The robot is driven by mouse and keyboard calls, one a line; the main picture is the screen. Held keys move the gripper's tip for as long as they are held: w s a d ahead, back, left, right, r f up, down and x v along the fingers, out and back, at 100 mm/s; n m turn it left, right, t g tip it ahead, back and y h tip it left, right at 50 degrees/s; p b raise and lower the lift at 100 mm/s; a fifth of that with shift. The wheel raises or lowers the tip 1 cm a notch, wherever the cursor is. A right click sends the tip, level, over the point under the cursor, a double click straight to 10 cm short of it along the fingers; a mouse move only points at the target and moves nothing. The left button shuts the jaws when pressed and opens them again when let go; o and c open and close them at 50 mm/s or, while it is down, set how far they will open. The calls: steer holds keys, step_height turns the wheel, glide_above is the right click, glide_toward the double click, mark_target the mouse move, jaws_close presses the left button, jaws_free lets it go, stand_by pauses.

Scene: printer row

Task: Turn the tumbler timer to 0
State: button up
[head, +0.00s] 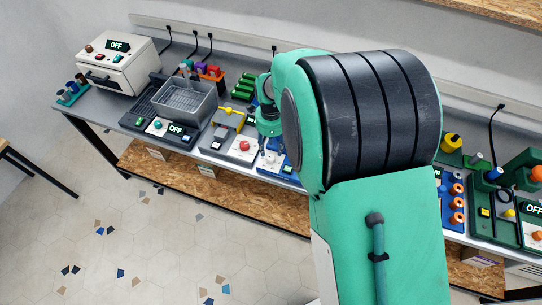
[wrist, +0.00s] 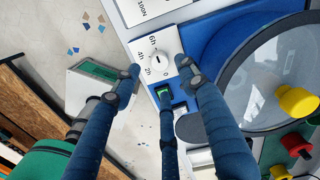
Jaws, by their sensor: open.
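The tumbler timer (wrist: 157,58) is a white dial with the marks 6h, 4h, 2h and 0, on the blue front of the tumbler (wrist: 205,40) in the wrist view. A small dark mark shows on the dial; I cannot tell for sure which number it points to. My gripper (wrist: 158,68) is open. Its blue fingers are spread on either side of the dial and a third finger is below, over the green-lit switch (wrist: 162,91). I cannot tell whether any finger touches the dial. In the head view, the blue tumbler (head: 291,163) is mostly hidden by my arm.
A large round clear drum (wrist: 270,80) is right of the dial, with a yellow knob (wrist: 298,101) and a red knob (wrist: 294,145) near it. In the head view, a grey basket machine (head: 186,101) and a white oven (head: 117,62) stand left along the bench.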

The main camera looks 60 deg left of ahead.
mark_target(271, 157)
steer(key=shift+f, duration=3.15)
jaws_close()
